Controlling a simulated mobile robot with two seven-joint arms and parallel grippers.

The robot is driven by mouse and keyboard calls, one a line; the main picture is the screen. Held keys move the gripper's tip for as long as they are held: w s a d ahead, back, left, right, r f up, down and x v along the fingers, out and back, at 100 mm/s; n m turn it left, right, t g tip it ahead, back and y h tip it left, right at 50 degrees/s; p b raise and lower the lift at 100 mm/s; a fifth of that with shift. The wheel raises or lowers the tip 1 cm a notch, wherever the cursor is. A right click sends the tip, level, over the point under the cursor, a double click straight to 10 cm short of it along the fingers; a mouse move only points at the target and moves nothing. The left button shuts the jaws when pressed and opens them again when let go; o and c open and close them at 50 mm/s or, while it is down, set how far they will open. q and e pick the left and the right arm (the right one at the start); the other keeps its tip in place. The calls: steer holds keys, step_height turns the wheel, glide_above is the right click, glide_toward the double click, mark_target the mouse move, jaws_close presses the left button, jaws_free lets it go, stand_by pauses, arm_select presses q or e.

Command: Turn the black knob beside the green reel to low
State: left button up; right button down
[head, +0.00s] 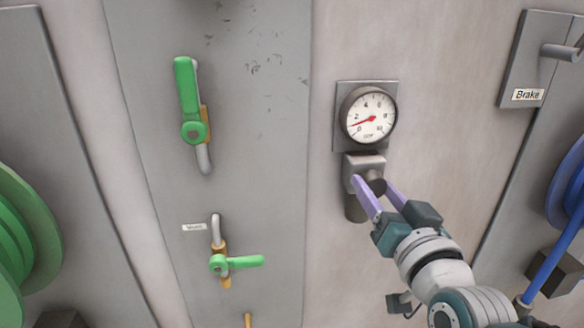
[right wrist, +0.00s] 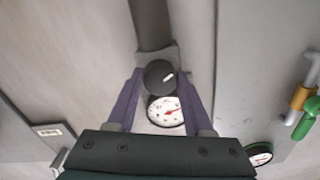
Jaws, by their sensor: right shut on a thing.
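A black knob (head: 377,184) sits on a grey fitting just below a round dial gauge (head: 370,114). My right gripper (head: 372,181) has its two purple fingers on either side of the knob and is shut on it. In the right wrist view the knob (right wrist: 157,77) shows between the fingers, with a white pointer mark slanting to the upper right. The gauge's red needle points to the low end, a little under 2. The green reel (head: 22,235) is at the left edge of the head view, well away from this knob. No low marking is readable. My left gripper is out of view.
A grey panel between the green reel and the gauge carries an upright green lever (head: 187,95) and a level one (head: 240,262). A blue reel (head: 570,185) and a "Brake" plate (head: 527,95) are at the right. The wall around the gauge is clear.

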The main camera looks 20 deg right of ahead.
steer(key=shift+n, duration=1.5)
steer(key=shift+c, duration=1.5)
jaws_free()
steer(key=b+v, duration=0.1)
steer(key=v, duration=0.9)
steer(key=shift+w, duration=0.1)
